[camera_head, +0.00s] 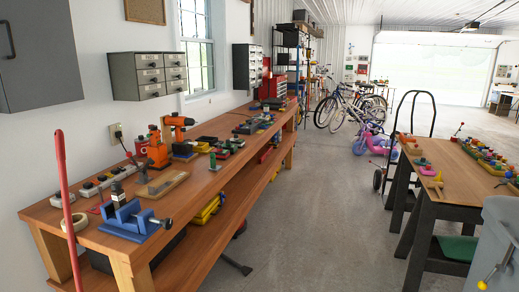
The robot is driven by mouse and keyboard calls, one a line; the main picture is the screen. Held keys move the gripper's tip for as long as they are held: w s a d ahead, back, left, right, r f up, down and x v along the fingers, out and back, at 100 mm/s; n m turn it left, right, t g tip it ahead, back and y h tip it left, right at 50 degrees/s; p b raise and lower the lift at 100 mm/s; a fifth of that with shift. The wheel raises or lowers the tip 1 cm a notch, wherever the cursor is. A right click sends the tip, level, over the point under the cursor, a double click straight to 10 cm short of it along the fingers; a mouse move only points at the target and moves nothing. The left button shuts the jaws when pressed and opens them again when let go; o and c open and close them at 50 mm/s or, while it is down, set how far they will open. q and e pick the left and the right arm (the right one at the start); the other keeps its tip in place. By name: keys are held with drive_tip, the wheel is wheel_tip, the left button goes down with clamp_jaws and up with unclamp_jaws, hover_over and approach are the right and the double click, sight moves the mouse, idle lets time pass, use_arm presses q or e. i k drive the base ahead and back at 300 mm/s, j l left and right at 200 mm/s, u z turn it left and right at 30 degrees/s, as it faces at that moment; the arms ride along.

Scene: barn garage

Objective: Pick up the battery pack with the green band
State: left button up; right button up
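Neither of my grippers shows in the head view. A long wooden workbench (190,210) runs along the left wall with many small tools on it. A small dark upright object with some green on it (212,162) stands near the bench's middle. More small dark and green items (228,147) lie just behind it. Orange power tools (158,150) stand to their left, near the wall. I cannot tell at this size which item, if any, is the battery pack with the green band.
A blue vise (135,220) sits at the bench's near end, with a red pole (68,205) in front. A second wooden table (455,170) with small items stands at right, beside a hand truck (410,125) and a grey bin (495,245). The concrete floor between is mostly clear.

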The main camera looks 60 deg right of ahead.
sight(232, 148)
drive_tip(key=z, duration=1.75)
